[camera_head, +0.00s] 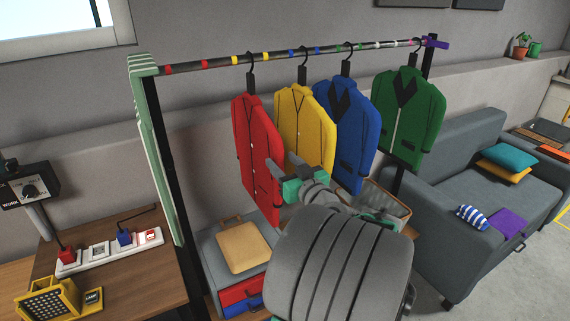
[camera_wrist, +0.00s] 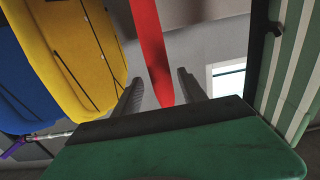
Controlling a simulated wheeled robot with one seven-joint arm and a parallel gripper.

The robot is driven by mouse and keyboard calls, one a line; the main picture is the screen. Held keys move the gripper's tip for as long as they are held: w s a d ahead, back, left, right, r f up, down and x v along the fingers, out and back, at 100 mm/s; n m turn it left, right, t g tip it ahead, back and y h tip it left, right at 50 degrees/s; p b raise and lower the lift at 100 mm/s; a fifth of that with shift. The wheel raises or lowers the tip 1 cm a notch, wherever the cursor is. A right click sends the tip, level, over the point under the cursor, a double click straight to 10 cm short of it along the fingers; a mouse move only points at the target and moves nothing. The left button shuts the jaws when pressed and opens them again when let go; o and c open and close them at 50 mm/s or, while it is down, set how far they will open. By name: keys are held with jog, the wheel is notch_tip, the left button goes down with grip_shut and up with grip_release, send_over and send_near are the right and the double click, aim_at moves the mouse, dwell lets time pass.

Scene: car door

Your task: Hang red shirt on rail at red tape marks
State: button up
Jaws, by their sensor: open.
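The red shirt (camera_head: 256,150) hangs upright from the rail (camera_head: 290,54) by a dark hook, between two yellow tape marks (camera_head: 235,60). Two red tape marks (camera_head: 168,69) are on the rail farther left, near its left end. My gripper (camera_head: 280,180) is at the right edge of the red shirt in the head view, at the lower half. In the wrist view my gripper (camera_wrist: 158,88) is open, and the red shirt (camera_wrist: 154,50) shows edge-on as a narrow strip between the two fingers. Whether they touch it I cannot tell.
A yellow shirt (camera_head: 303,125), a blue shirt (camera_head: 343,130) and a green shirt (camera_head: 409,115) hang to the right. A green and white striped panel (camera_head: 152,130) stands at the rail's left end. The rail is free between it and the red shirt. Drawers (camera_head: 240,292) stand below.

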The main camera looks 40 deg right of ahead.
aim_at(274, 154)
jog(key=p+x, duration=0.1)
jog(key=x, duration=0.4)
jog(key=shift+a, duration=0.15)
jog(key=shift+w+d, duration=0.2)
jog(key=shift+w, duration=0.25)
jog(key=shift+c, duration=0.6)
grip_shut()
jog(key=shift+r, duration=0.4)
jog(key=shift+a, duration=0.1)
